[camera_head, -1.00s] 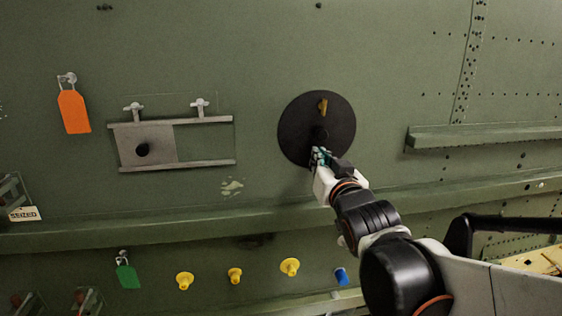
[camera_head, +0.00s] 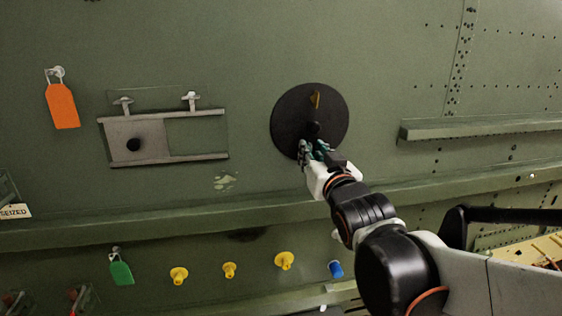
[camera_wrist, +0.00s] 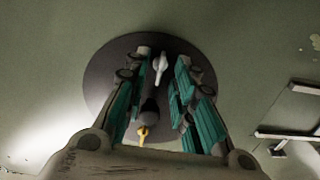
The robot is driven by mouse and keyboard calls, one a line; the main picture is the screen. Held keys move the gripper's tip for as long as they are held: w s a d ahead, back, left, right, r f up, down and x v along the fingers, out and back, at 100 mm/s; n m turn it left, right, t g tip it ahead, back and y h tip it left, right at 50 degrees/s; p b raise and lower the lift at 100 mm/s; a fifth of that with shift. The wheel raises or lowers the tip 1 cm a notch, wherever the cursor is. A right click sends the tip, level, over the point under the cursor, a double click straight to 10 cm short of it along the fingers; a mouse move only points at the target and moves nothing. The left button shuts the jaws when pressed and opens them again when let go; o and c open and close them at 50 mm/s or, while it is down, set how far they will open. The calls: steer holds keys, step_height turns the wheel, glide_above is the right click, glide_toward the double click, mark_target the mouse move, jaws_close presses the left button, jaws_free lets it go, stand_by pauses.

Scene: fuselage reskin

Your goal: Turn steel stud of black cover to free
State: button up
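The round black cover (camera_head: 287,112) is on the green fuselage wall. It also shows in the wrist view (camera_wrist: 101,88). In the wrist view the steel stud (camera_wrist: 160,63) stands near the cover's upper edge, and a yellow stud (camera_wrist: 143,134) and a dark central knob (camera_wrist: 149,110) lie lower. The head view shows the yellow stud (camera_head: 316,98) at the top; the steel stud is hidden behind my gripper. My gripper (camera_head: 314,149) is at the cover's lower part. Its teal-padded fingers (camera_wrist: 163,75) are apart, on either side of the knob and steel stud. I cannot tell whether they touch.
A railed panel (camera_head: 123,150) with a black knob is to the left. An orange tag (camera_head: 62,106) and a green tag (camera_head: 121,272) hang at left. A ledge (camera_head: 220,212) runs below the cover; several yellow knobs (camera_head: 229,270) and a blue one (camera_head: 336,269) sit beneath.

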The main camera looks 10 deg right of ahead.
steer(key=s, duration=1.1)
steer(key=shift+s, duration=0.3)
steer(key=s+f+g+b, duration=0.3)
steer(key=f+b, duration=0.6)
steer(key=f, duration=0.6)
steer(key=s+f+g+b, duration=0.4)
steer(key=f+b, duration=0.6)
steer(key=f, duration=0.6)
steer(key=s+f+g+b, duration=0.3)
steer(key=f+b, duration=0.6)
steer(key=f, duration=0.6)
steer(key=shift+s+f+n+g, duration=0.2)
steer(key=shift+s+n+g, duration=0.2)
steer(key=shift+g, duration=0.1)
